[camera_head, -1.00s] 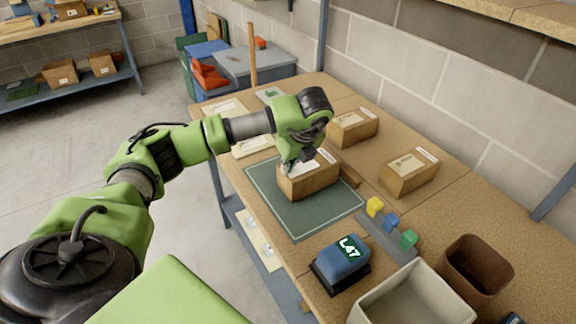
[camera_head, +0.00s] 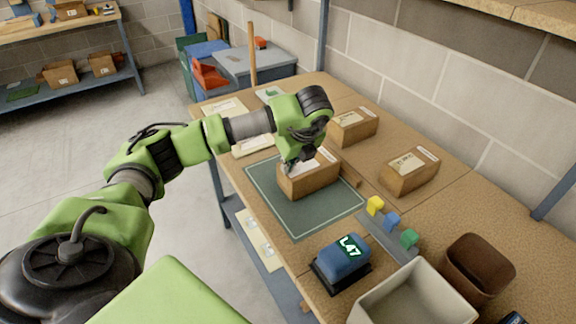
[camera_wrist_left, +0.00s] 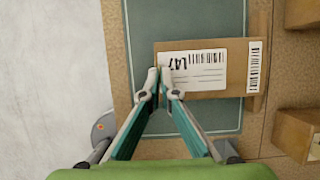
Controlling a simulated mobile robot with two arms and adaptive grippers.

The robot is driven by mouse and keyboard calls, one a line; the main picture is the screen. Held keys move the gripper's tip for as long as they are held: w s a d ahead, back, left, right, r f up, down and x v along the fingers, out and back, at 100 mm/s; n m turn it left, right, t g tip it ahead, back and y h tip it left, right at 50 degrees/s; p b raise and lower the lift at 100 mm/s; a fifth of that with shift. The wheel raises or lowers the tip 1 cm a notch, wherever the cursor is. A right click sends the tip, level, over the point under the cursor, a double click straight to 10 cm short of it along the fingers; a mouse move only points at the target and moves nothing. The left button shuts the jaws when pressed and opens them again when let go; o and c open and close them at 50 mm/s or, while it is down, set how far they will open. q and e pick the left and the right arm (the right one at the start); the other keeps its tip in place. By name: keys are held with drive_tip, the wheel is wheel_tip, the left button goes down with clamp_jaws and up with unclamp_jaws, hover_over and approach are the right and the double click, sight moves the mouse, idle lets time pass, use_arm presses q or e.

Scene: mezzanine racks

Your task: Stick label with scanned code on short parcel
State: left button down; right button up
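A brown parcel (camera_head: 309,183) sits on the green mat (camera_head: 268,188). In the left wrist view the parcel (camera_wrist_left: 239,60) has a white label (camera_wrist_left: 196,72) marked L47 with a barcode lying flat over its top, and a narrower barcode strip (camera_wrist_left: 254,67) by its right edge. My left gripper (camera_head: 293,166) is down at the near left end of this parcel. In the left wrist view the fingertips (camera_wrist_left: 159,78) are close together at the label's left edge, seemingly pinching it. Whether the label is fully stuck cannot be seen. My right gripper is out of view.
Two more labelled parcels stand behind (camera_head: 355,127) and to the right (camera_head: 407,175). A blue device (camera_head: 342,260) displays L47. Coloured blocks (camera_head: 392,222), an open beige bin (camera_head: 412,306) and a brown bin (camera_head: 478,266) stand at the front right. Table space between is free.

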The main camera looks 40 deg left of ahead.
use_arm(q)
drive_tip(key=shift+s+f, duration=0.1)
drive_tip(key=shift+f, duration=0.05)
drive_tip(key=c, duration=2.2)
unclamp_jaws()
drive_tip(key=o, duration=0.4)
drive_tip(key=shift+c, duration=0.2)
wheel_tip(320, 180, up, 7)
drive_tip(key=p, duration=0.3)
